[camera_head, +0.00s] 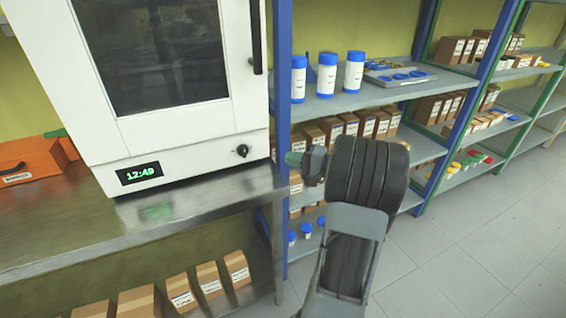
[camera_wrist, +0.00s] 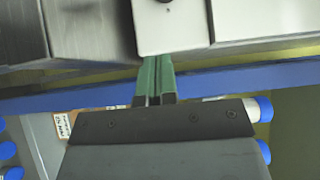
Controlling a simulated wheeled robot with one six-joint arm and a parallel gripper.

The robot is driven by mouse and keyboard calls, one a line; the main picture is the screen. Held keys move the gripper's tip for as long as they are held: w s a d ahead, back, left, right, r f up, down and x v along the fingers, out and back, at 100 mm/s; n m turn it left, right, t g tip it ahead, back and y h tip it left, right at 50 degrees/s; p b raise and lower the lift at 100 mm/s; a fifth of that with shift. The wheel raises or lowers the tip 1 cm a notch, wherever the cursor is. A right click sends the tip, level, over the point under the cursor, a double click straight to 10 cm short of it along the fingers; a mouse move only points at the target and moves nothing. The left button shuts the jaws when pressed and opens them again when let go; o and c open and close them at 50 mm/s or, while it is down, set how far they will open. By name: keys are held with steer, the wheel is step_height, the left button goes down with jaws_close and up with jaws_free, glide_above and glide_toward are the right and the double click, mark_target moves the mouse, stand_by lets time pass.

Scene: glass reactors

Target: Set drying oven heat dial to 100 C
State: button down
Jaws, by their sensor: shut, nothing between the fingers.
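The white drying oven (camera_head: 180,135) stands on a metal bench in the head view, its dark-windowed door closed. Its black heat dial (camera_head: 242,151) is at the lower right of the front panel; its scale is too small to read. A display (camera_head: 140,172) left of it reads 12:49 in green. My gripper (camera_head: 291,160) is to the right of the dial, apart from it, with green fingers shut and empty. In the wrist view the shut fingers (camera_wrist: 156,62) point at the white oven panel (camera_wrist: 170,28). The dial (camera_wrist: 166,1) is cut off at the top edge there.
The metal bench (camera_head: 60,228) lies below the oven, with an orange case (camera_head: 32,165) at left. A blue shelf post (camera_head: 283,60) stands right beside the oven, near my gripper. Shelves behind hold white bottles (camera_head: 353,72) and brown boxes (camera_head: 370,122). Open floor (camera_head: 480,240) lies at right.

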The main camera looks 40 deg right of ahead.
mark_target(243, 152)
steer(key=x, duration=0.8)
steer(key=shift+a, duration=0.15)
steer(key=shift+w+a+p, duration=0.1)
steer(key=shift+a+p, duration=0.25)
steer(key=shift+a, duration=0.75)
steer(key=shift+w+a, duration=0.15)
steer(key=shift+a, duration=0.6)
steer(key=shift+f, duration=0.1)
steer(key=f+b, duration=0.1)
steer(key=b, duration=0.2)
steer(key=shift+a+b, duration=0.15)
steer(key=shift+b, duration=0.25)
steer(key=shift+r, duration=0.25)
